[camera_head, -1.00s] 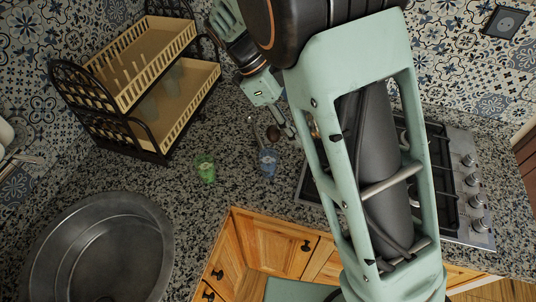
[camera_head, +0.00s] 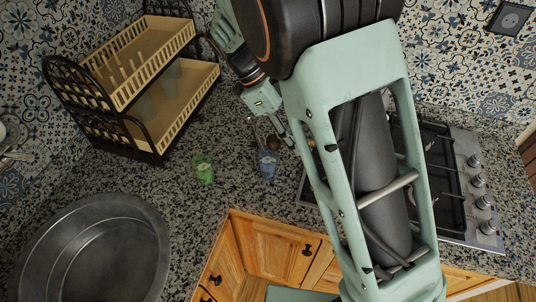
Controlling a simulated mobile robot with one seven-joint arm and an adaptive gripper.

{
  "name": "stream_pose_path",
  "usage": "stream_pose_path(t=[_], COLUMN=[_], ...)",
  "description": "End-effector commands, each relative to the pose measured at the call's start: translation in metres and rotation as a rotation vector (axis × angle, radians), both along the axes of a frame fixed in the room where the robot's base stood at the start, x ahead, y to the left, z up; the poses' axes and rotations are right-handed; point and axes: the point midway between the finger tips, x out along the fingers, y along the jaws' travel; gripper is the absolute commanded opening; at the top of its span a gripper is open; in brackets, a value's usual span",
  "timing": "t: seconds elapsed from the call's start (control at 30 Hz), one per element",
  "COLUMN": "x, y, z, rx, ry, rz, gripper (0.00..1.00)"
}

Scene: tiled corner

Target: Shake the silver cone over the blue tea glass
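The blue tea glass (camera_head: 268,165) stands upright on the speckled counter, left of the hob. My gripper (camera_head: 285,134) is just above and right of the glass in the picture, close to its rim. Its fingers are small here, and I cannot tell whether they are open or shut. A small dark, rounded thing (camera_head: 273,142) shows between the gripper and the glass. I cannot tell whether it is the silver cone or whether it is held. No clear silver cone shape shows elsewhere.
A green glass (camera_head: 204,169) stands left of the blue one. A dish rack (camera_head: 150,148) is at the upper left, a round metal sink (camera_head: 100,215) at the lower left. A gas hob (camera_head: 460,190) lies right, partly behind my arm. Bare counter surrounds the glasses.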

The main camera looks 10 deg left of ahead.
Motion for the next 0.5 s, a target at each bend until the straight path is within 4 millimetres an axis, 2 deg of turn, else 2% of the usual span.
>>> stream_pose_path(t=[0.5], x=[0.001], y=[0.000], z=[0.037], rx=[0.001], ry=[-0.002], rz=[0.000], gripper=[0.08])
